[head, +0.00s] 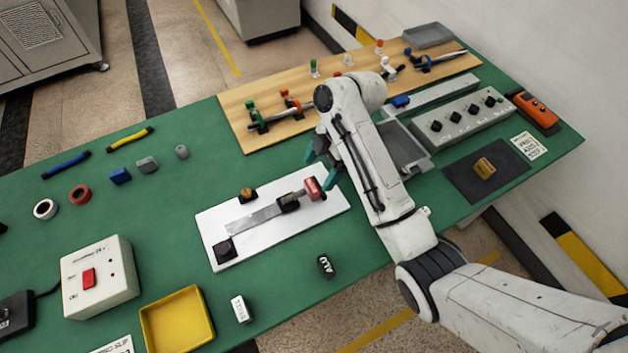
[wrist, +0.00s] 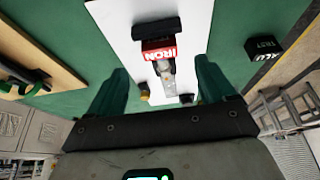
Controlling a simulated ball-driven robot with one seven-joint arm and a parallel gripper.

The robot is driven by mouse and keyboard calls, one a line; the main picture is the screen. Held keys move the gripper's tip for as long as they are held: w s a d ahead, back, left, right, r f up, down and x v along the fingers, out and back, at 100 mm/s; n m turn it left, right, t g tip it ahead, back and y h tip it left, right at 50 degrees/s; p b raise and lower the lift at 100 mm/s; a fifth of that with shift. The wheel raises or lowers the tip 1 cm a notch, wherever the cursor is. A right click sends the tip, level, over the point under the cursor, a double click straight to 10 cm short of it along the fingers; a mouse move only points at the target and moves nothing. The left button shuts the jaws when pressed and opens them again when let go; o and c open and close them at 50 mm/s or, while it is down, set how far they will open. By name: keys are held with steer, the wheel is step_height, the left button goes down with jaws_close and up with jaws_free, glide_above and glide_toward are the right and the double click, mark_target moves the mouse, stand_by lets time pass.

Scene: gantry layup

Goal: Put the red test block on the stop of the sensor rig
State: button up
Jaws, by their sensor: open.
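The red test block (head: 312,189), labelled IRON, is on the sensor rig's white base plate (head: 216,212), near its right end. In the wrist view the red block (wrist: 158,50) is right beside a dark stop-like piece (wrist: 156,29); I cannot tell whether they touch.
A black ALU block (head: 325,266) and a white block (head: 240,309) lie in front of the rig. A yellow tray (head: 150,322) and a switch box (head: 98,276) are at front left. A wooden tool board (head: 236,112) is behind.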

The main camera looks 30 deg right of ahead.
steer(key=p+v, duration=0.3)
steer(key=v, duration=0.2)
steer(key=shift+d+r, duration=0.1)
steer(key=shift+r, duration=0.15)
steer(key=s+a+f+m, duration=0.1)
steer(key=s+f+m, duration=0.1)
steer(key=s+m, duration=0.1)
steer(key=s+f+m, duration=0.3)
steer(key=s, duration=0.3)
steer(key=s+a+f+m+h, duration=0.1)
steer(key=s+f+m, duration=0.1)
steer(key=s, duration=0.3)
steer(key=shift+a+f+m+t, duration=0.3)
steer(key=shift+a+m+t, duration=0.1)
steer(key=shift+m, duration=0.3)
steer(key=s+m, duration=0.1)
steer(key=s, duration=0.1)
steer(key=s+d+m+h, duration=0.1)
steer(key=s+m, duration=0.1)
steer(key=s, duration=0.1)
steer(key=s+d+m, duration=0.1)
steer(key=s, duration=0.1)
steer(key=shift+s+f+m+h, duration=0.3)
steer(key=shift+f, duration=0.1)
steer(key=s+d+r+m+h, duration=0.1)
steer(key=s+d+m, duration=0.3)
steer(key=s, duration=0.4)
steer(key=shift+d+r+m+h, duration=0.15)
steer(key=shift+r+m+h, duration=0.2)
steer(key=shift+h, duration=0.25)
